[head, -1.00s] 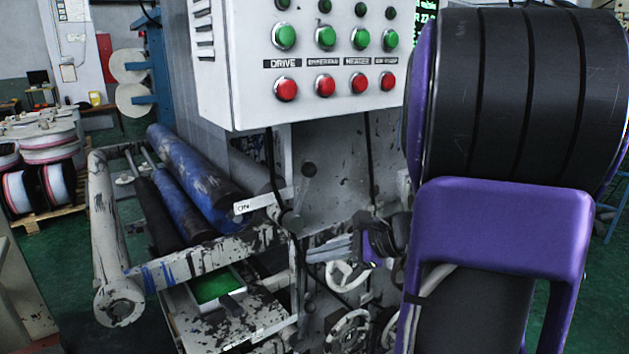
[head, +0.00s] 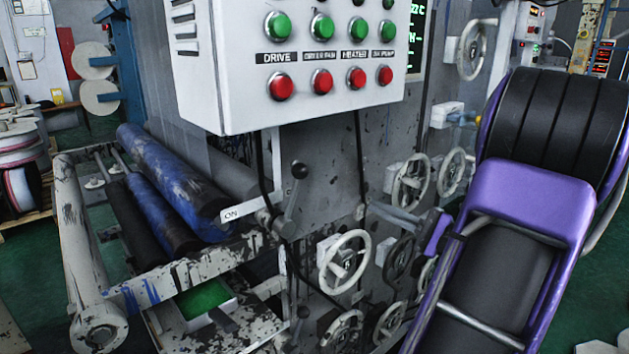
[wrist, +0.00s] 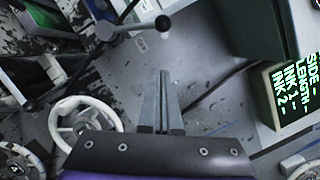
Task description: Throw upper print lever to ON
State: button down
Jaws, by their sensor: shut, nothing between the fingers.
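The upper print lever (head: 294,200) is a grey arm with a black ball knob, standing nearly upright beside the white ON tag (head: 247,210) in the head view. In the wrist view the lever (wrist: 138,26) lies across the top, its knob towards the right. My gripper (head: 370,206) is to the right of the lever in the head view, apart from it. In the wrist view my gripper (wrist: 163,72) has its two grey fingers together and empty, with a gap between their tips and the knob. A second black-knobbed lever (wrist: 55,78) shows at left there.
The white control box (head: 300,60) with green and red buttons overhangs the lever. A white handwheel (head: 344,262) is below my gripper, with several more handwheels around. Blue rollers (head: 175,185) lie at left. A display (wrist: 297,95) stands at right in the wrist view.

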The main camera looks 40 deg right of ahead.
aim_at(291, 200)
dwell(0.3)
jog(key=s+a+r+p+x, duration=0.1)
jog(key=a+x, duration=0.1)
jog(key=x, duration=1)
jog(key=shift+w+a+r, duration=0.15)
jog(key=shift+w+r, duration=0.25)
jog(key=shift+a, duration=0.1)
jog(key=shift+a+r+n, duration=0.15)
jog(key=shift+r+n, duration=0.05)
jog(key=shift+n, duration=0.2)
